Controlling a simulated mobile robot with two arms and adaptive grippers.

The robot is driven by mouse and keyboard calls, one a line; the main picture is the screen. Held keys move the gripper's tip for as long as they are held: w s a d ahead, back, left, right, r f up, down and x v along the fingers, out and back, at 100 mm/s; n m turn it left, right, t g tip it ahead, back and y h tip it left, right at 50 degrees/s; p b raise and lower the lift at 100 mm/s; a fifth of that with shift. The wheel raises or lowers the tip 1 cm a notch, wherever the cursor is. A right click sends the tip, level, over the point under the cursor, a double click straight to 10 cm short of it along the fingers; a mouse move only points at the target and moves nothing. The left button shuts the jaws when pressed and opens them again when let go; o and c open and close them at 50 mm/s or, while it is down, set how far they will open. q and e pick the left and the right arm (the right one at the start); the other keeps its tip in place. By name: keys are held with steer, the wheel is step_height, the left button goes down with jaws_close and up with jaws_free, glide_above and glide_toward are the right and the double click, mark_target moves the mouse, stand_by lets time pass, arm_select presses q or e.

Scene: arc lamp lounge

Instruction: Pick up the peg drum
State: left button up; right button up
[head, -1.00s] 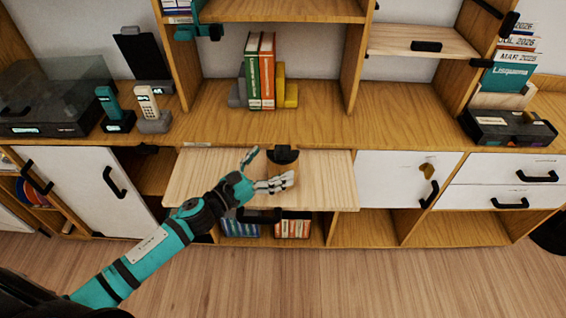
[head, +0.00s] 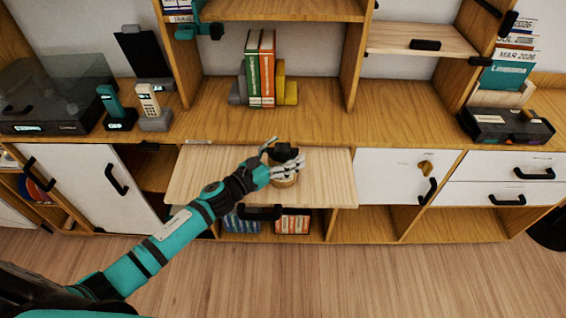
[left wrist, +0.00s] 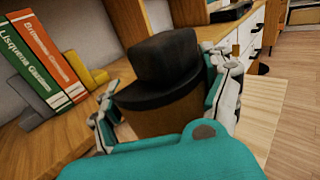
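The fingers (left wrist: 168,100) are spread about as wide as the drum; firm contact is not clear. The fingers and the teal palm hide part of the drum's body. My right gripper is not in view.
The pull-out board (head: 335,180) has a black handle (head: 259,213) at its front. Upright books (head: 260,68) between bookends stand behind on the wooden counter (head: 330,125). Phones (head: 150,105) stand at the left. A white cabinet door (head: 395,178) is to the right.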

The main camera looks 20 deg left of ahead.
arm_select(q)
steer(key=c, duration=0.7)
steer(key=shift+c, duration=0.3)
steer(key=shift+r, duration=0.15)
